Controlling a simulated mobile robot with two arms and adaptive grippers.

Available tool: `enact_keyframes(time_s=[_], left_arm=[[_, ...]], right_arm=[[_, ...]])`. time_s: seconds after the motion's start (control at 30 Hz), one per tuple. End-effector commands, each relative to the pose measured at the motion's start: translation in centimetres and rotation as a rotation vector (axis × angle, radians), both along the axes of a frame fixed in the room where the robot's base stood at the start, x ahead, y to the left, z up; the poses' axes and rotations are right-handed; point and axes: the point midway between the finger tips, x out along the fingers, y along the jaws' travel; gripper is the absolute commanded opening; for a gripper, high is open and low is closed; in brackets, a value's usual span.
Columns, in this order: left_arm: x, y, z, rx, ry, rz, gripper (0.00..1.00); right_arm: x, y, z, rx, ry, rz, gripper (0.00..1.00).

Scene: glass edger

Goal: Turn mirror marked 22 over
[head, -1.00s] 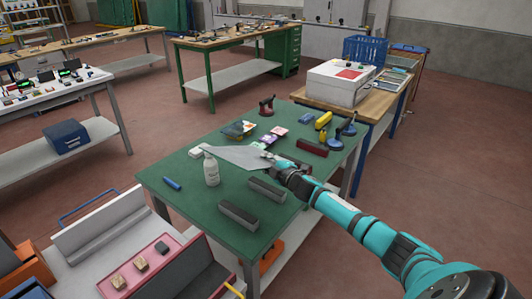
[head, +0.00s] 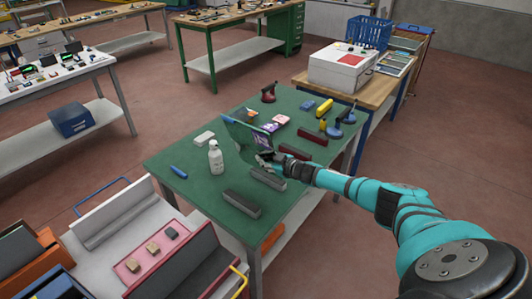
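The mirror (head: 243,141) is a thin plate held up on edge and tilted above the green table (head: 185,200). Its visible face looks dark green, with colored items showing in it. I cannot read a number 22 on it. My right gripper (head: 266,160) is shut on the mirror's right, lower edge, and its arm comes in from the right. The fingertips are small and partly hidden. Whether the mirror's lower edge touches the table I cannot tell. My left gripper is not in view.
Near the mirror stand a white bottle (head: 215,157), a white block (head: 204,138) and a blue marker (head: 179,172). Dark grey blocks (head: 242,203) lie in front. Dark red bars (head: 312,136), a yellow bar (head: 324,107) and suction cups (head: 335,130) are at the right.

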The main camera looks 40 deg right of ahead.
Motion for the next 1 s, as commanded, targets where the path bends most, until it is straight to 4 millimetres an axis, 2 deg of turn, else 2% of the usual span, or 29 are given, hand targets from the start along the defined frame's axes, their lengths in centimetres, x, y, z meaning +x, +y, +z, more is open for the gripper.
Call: enact_keyframes(time_s=[0.03, 0.37, 0.6, 1.0], left_arm=[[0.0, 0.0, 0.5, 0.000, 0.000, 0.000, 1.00], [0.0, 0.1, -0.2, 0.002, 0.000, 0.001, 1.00], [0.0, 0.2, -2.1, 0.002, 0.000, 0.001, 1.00], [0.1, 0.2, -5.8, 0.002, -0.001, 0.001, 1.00]], right_arm=[[0.1, 0.0, 0.7, 0.053, 0.012, 0.000, 0.00], [-0.3, 1.3, 0.1, 0.470, 0.141, 0.001, 0.00], [-0.7, 2.5, -0.2, 0.807, 0.244, 0.002, 0.00], [-1.0, 3.3, 1.4, 1.382, 0.420, 0.004, 0.00]])
